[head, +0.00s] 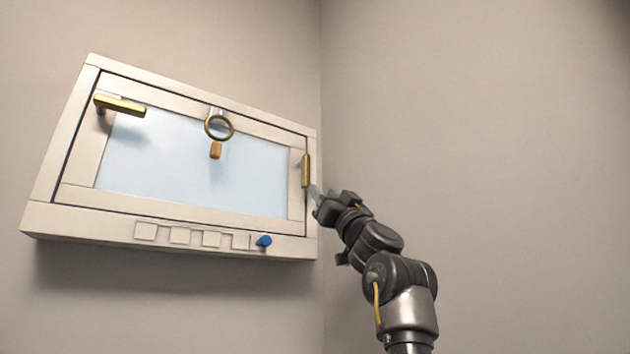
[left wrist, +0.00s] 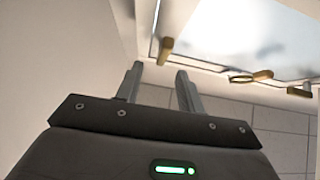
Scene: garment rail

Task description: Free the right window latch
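The window (head: 190,165) is on the wall at the left of the head view. Its right latch (head: 306,171) is a brass handle standing upright on the right side of the frame. The left latch (head: 119,104) is a brass handle lying nearly level. My left gripper (head: 316,192) is just below and right of the right latch. In the left wrist view, my left gripper (left wrist: 159,69) has its fingers apart with nothing between them. The right latch (left wrist: 165,50) shows just beyond the fingertips; contact cannot be told. My right gripper is out of view.
A brass ring (head: 219,126) with a wooden tab (head: 216,150) hangs at the window's top middle. The sill (head: 90,223) carries several pale squares and a blue knob (head: 264,241). A bare wall (head: 480,120) stands to the right of the corner.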

